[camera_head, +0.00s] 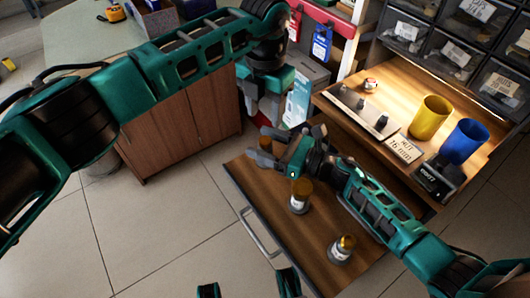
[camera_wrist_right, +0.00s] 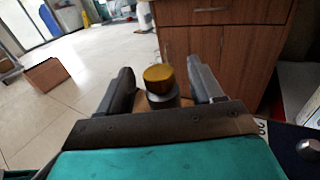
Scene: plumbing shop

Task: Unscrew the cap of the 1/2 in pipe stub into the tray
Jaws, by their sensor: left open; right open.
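Several short grey pipe stubs with brass-coloured caps stand upright on a pulled-out wooden drawer. One capped stub (camera_head: 300,196) is near the drawer's middle and another (camera_head: 342,249) is nearer its front right. A third brass cap (camera_head: 265,143) is at the far left, partly hidden by my right gripper (camera_head: 273,142). In the right wrist view this cap (camera_wrist_right: 158,78) sits on its grey stub between the open fingers, with gaps on both sides. My left gripper (camera_head: 262,108) points down, open and empty, above and behind the right one. The stub sizes are unreadable, and I cannot identify a tray.
The lit shelf holds a yellow cup (camera_head: 430,117), a blue cup (camera_head: 463,141), a dark-knobbed rack (camera_head: 362,108), a "16 mm" sign (camera_head: 403,150) and a small red-and-white item (camera_head: 370,85). Storage bins (camera_head: 440,45) stand behind.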

